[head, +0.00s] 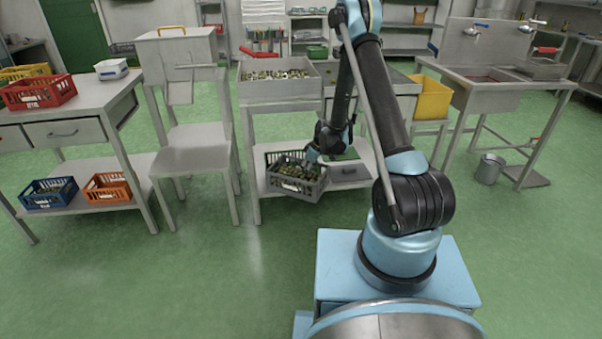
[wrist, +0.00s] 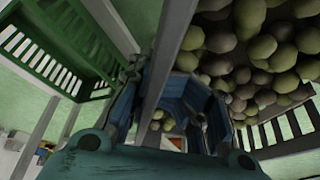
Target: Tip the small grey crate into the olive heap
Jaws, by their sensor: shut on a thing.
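The small grey crate (head: 296,189) is full of green and dark olives and sits at the level of the lower shelf, at its front edge, looking slightly tilted. I cannot tell whether it touches the shelf. My gripper (head: 313,158) reaches down to its right side. In the wrist view my gripper (wrist: 172,112) is shut on the crate's rim (wrist: 160,70), with olives close by on the right. The olive heap (head: 275,75) lies in a wide steel tray (head: 280,91) on the table above the crate.
A green crate (wrist: 62,45) shows left in the wrist view. A red crate (head: 40,92), blue crate (head: 48,194) and orange crate (head: 108,187) stand left. A yellow bin (head: 432,98) stands right. The floor in front is clear.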

